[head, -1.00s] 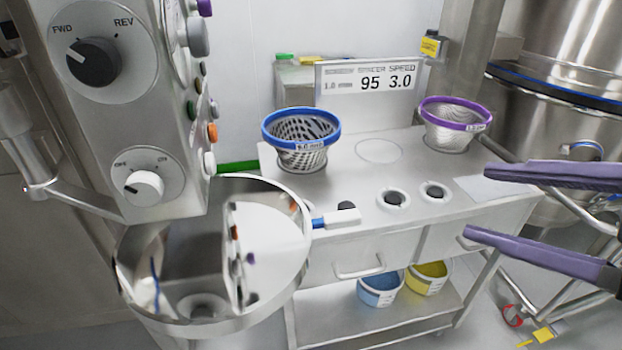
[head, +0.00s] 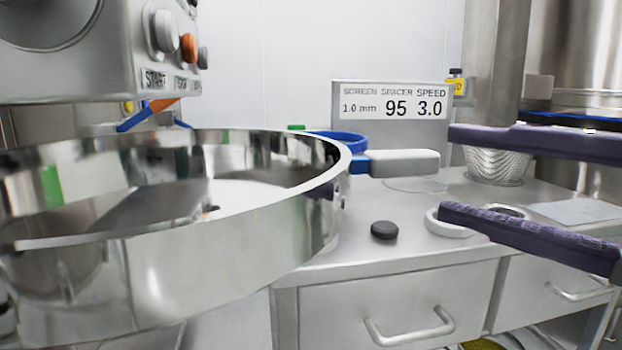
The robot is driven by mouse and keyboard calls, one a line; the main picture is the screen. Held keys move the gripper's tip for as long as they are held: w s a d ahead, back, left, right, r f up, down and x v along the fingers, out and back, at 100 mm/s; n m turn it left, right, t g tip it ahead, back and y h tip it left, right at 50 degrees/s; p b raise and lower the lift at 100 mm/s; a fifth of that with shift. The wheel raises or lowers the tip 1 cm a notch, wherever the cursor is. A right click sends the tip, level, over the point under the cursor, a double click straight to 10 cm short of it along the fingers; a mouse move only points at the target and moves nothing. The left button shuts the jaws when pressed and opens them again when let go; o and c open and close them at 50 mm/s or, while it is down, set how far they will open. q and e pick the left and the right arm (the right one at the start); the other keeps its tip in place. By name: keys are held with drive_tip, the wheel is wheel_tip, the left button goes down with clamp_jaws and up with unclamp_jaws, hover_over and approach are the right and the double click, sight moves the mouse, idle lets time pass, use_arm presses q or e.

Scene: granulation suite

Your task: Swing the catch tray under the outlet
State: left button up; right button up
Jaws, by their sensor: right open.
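The catch tray (head: 240,235) is a large round, shiny steel pan with a tall rim, filling the left and lower left of the head view. Its pale grey handle (head: 405,163) with a blue collar points right from the rim. My right gripper (head: 446,172) comes in from the right with two purple fingers spread apart. In the picture the handle's end lies at the opening between the fingertips, with nothing held. I cannot tell how far apart they are in depth. My left gripper is out of view. I cannot make out the outlet.
A control housing (head: 65,55) with knobs hangs over the tray's back left. Behind the handle stands a steel bench (head: 330,270) with drawers, a black puck (head: 384,230), a mesh basket (head: 495,165) and a display sign (head: 390,115). A blue-rimmed basket is partly hidden by the tray.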

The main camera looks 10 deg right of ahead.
sight(368, 157)
drive_tip(key=shift+x, duration=4.75)
drive_tip(key=shift+s, duration=0.1)
clamp_jaws()
